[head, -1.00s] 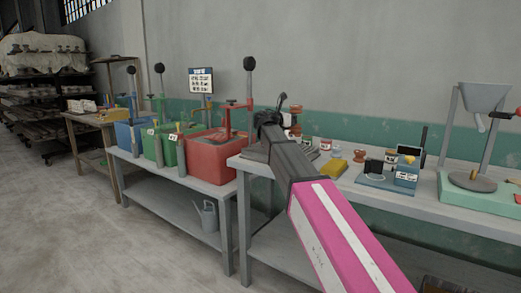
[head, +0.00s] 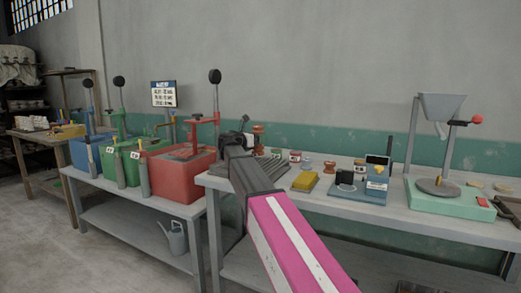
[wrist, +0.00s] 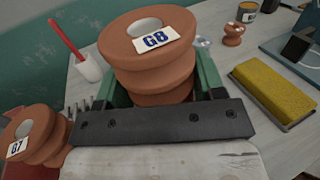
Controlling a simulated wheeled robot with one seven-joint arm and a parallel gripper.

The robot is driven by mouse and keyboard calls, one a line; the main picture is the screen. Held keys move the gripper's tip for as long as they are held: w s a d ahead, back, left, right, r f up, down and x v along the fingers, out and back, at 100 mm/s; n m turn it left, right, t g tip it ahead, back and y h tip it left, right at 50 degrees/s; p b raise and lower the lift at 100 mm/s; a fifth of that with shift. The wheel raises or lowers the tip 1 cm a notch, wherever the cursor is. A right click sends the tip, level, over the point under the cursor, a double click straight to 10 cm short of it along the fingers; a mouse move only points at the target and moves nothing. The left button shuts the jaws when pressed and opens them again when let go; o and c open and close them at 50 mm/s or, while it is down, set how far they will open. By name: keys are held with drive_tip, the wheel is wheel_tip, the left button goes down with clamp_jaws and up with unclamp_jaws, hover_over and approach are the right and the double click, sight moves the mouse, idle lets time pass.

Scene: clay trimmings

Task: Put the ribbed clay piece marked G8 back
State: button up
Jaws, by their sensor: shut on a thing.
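The ribbed clay piece marked G8 (wrist: 152,78) is a reddish-brown ringed spool with a hole in its top and a white label. In the wrist view it sits between the green fingers of my gripper (wrist: 162,82), which is shut on it. In the head view my gripper (head: 243,130) is over the left end of the grey bench (head: 405,220), mostly hidden behind my arm. I cannot tell how high G8 is above the bench.
A yellow sponge (wrist: 275,88) and a small clay piece (wrist: 233,34) lie right of G8. A white cup with a red stick (wrist: 88,66) stands left. Red (head: 180,175), green (head: 118,166) and blue (head: 82,152) tubs with levers line the left bench. A hopper (head: 441,106) stands right.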

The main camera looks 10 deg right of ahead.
sight(261, 147)
drive_tip(key=shift+w+d+f, duration=0.6)
drive_tip(key=shift+w+d, duration=0.05)
drive_tip(key=shift+d, duration=0.2)
drive_tip(key=shift+f, duration=2)
drive_tip(key=shift+f, duration=0.1)
drive_tip(key=o, duration=1.3)
drive_tip(key=v, duration=1.2)
